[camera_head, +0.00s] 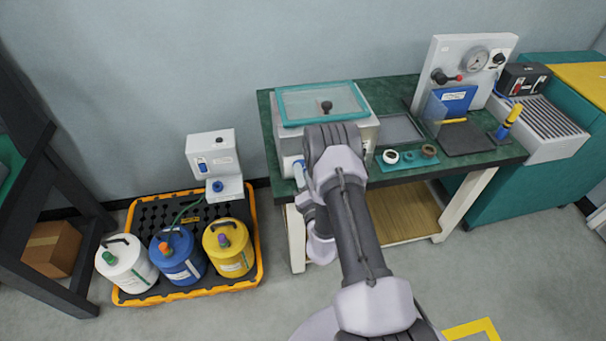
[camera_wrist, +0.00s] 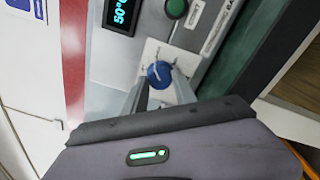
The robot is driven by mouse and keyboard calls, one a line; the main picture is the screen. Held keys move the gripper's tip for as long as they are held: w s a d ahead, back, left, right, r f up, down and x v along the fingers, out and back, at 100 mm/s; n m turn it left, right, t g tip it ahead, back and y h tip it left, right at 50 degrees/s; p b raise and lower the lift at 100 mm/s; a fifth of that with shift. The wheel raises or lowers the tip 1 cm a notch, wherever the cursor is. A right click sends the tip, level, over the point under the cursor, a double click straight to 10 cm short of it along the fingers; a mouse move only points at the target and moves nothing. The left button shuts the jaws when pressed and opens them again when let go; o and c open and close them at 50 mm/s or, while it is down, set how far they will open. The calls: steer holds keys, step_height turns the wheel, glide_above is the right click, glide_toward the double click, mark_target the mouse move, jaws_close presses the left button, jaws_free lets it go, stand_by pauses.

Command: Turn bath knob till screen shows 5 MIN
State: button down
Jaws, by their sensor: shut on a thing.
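The bath (camera_head: 365,128) is a pale box with a teal-framed clear lid on the green bench. Its front is mostly hidden behind my arm in the head view. In the wrist view the round blue bath knob (camera_wrist: 160,73) sits on a white dial plate with dark marks. My gripper (camera_wrist: 160,86) is shut on the knob, with one finger on each side. The dark screen (camera_wrist: 122,13) shows cyan digits reading about "50°"; its top is cut off by the frame edge, so the full reading cannot be told.
A green button (camera_wrist: 177,8) lies beside the screen. On the bench are a small tray of rings (camera_head: 409,157) and a gauge panel (camera_head: 466,65). An orange-rimmed pallet (camera_head: 258,240) with several jugs stands at left. Open floor lies between pallet and bench.

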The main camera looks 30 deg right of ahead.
steer(key=m, duration=0.7)
steer(key=shift+r+m+h+p, duration=0.15)
steer(key=shift+m+h+p, duration=0.15)
steer(key=shift+h, duration=0.1)
steer(key=m, duration=0.3)
steer(key=shift+w+m, duration=0.1)
steer(key=shift+m, duration=0.3)
steer(key=shift+m+p, duration=0.3)
steer(key=shift+m, duration=1.7)
steer(key=c, duration=1)
jaws_free()
